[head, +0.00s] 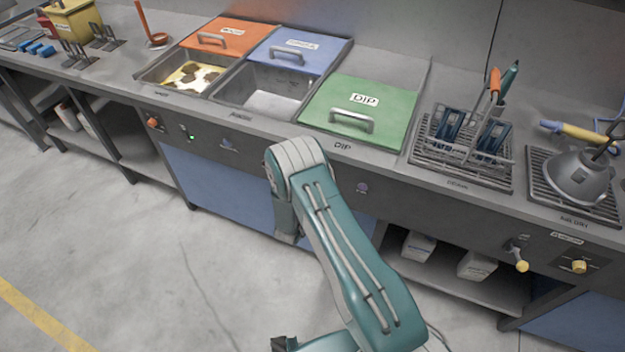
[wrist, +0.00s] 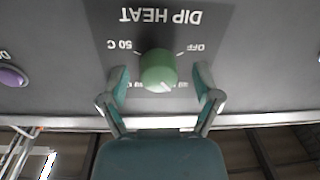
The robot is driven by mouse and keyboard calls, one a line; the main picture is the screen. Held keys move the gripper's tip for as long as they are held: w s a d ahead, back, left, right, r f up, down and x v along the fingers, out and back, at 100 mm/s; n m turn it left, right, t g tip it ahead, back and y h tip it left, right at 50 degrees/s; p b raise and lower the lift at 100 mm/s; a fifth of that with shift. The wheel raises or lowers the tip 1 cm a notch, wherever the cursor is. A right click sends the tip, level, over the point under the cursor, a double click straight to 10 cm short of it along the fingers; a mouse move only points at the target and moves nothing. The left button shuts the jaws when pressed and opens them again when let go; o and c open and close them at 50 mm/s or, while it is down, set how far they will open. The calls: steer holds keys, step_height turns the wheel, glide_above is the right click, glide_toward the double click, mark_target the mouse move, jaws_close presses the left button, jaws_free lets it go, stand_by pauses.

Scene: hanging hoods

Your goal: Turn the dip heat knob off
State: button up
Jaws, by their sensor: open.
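The green dip heat knob (wrist: 158,68) sits on a dark panel under the upside-down label DIP HEAT in the wrist view. "50 C" is printed at its left and "OFF" at its right. A small pale mark on the knob faces the lower right of the picture, away from OFF. More labels below are partly covered by my fingers. My gripper (wrist: 162,76) is open, one finger on each side of the knob, with gaps visible on both sides. In the head view my arm hides the knob and gripper.
A purple button (wrist: 12,76) is on the panel at left in the wrist view. The head view shows the green DIP lid (head: 362,105) on the counter, a rack (head: 460,150) to its right, and a yellow-handled valve (head: 521,265). The floor at left is clear.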

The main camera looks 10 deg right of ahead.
jaws_close()
steer(key=shift+n, duration=0.3)
steer(key=shift+w+a+n+g, duration=0.1)
steer(key=shift+n+g, duration=0.1)
steer(key=shift+n, duration=3.55)
steer(key=shift+a+n+g, duration=0.1)
steer(key=shift+n+g, duration=0.1)
steer(key=shift+n, duration=3.55)
